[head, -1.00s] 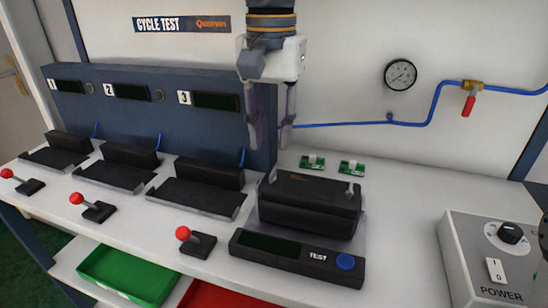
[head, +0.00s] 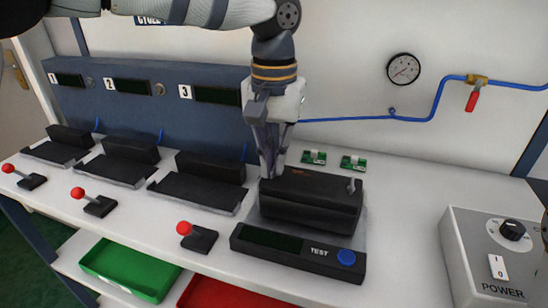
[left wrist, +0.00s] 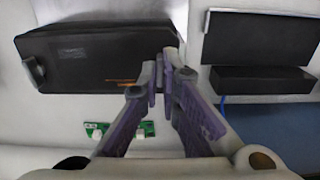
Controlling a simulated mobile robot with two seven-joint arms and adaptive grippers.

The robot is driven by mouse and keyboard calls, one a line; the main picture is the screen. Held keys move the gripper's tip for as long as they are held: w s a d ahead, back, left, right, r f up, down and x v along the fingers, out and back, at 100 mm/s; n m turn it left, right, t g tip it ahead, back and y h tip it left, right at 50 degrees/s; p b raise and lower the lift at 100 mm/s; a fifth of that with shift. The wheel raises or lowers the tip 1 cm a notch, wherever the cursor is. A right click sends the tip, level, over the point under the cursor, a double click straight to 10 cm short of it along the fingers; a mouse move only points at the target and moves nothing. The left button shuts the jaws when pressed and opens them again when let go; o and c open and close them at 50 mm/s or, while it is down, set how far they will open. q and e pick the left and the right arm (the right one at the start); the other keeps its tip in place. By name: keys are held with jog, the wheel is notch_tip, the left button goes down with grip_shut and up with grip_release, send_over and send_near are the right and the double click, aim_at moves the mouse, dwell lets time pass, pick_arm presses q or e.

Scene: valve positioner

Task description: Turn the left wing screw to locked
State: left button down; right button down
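The black positioner box (head: 310,205) sits behind the test panel (head: 297,250); it also shows in the left wrist view (left wrist: 95,58). My left gripper (head: 270,175) points down at the box's left end. In the left wrist view its purple-sided fingers (left wrist: 162,72) are closed together at the box's edge, where the left wing screw stands. The fingers cover nearly all of that screw, so its angle cannot be told. The right wing screw (head: 351,187) stands clear on the box's right end; it also shows in the left wrist view (left wrist: 35,72). My right gripper is out of view.
Small green circuit boards (head: 353,163) lie behind the box. A black test bay (head: 205,182) with a red-knobbed lever (head: 197,236) is to the left. A grey power box (head: 490,255) stands at right. The bench between them is clear.

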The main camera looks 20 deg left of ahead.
pick_arm(q)
jog(key=m, duration=0.3)
jog(key=shift+r+m, duration=0.1)
jog(key=shift+m, duration=0.3)
jog(key=m, duration=1)
jog(key=shift+m, duration=2)
jog(key=c, duration=1.8)
grip_release()
